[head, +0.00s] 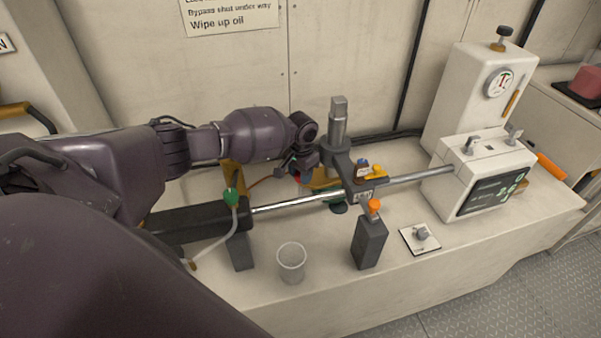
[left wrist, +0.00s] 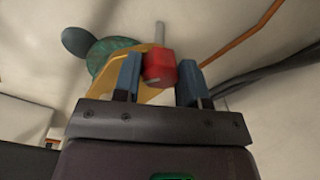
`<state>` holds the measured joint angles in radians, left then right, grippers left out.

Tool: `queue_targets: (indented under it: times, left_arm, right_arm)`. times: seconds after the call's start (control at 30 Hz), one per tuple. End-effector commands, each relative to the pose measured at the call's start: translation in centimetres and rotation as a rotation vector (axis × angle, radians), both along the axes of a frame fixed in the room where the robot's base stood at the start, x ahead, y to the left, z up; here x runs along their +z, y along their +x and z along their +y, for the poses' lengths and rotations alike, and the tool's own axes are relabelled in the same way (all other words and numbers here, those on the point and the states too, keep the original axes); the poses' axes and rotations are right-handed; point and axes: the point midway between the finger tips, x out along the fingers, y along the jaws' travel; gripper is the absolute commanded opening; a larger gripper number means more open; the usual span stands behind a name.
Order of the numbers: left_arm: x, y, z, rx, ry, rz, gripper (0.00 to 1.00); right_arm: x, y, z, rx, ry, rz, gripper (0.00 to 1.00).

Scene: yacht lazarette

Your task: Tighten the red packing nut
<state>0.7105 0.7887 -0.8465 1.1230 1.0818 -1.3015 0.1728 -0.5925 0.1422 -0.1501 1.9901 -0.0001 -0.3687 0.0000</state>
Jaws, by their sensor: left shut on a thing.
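The red packing nut (left wrist: 160,67) sits between the two blue fingers of my left gripper (left wrist: 160,80) in the left wrist view. A grey rod stands out above it, and a yellow-tan part lies behind it. In the head view my left gripper (head: 302,172) is above the polished rod, left of the upright metal cylinder. Only a sliver of the red nut (head: 298,179) shows there under the gripper. The left gripper is shut on the nut. My right gripper is not in view.
A clear cup (head: 291,262) and a dark block with an orange knob (head: 369,242) stand in front of the rod. A white plate with a knob (head: 420,238) lies to their right. A white gauge unit (head: 480,175) stands at the right.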

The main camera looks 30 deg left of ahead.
Motion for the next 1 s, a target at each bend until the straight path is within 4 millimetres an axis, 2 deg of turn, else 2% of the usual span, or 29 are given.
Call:
queue_targets:
  times: [0.27,0.3,0.47,0.77,0.87,1.0]
  left_arm:
    - [0.0,0.0,0.0,-0.009,0.001,-0.001,0.15]
    - [0.0,0.0,0.0,-0.009,0.001,-0.001,0.4]
    - [0.0,0.0,0.0,-0.009,0.001,-0.001,0.64]
    - [0.2,0.0,0.0,-0.009,0.001,-0.001,0.64]
    - [0.9,0.1,0.0,-0.009,0.001,-0.001,0.64]
    - [3.0,0.1,0.0,-0.01,0.0,-0.004,0.64]
  right_arm:
    - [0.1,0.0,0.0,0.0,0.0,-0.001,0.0]
    - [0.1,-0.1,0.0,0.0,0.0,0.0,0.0]
    - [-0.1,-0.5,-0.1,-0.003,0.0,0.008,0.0]
    - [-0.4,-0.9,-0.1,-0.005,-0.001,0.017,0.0]
    - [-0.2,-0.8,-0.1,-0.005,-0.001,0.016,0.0]
    - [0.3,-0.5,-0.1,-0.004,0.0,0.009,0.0]
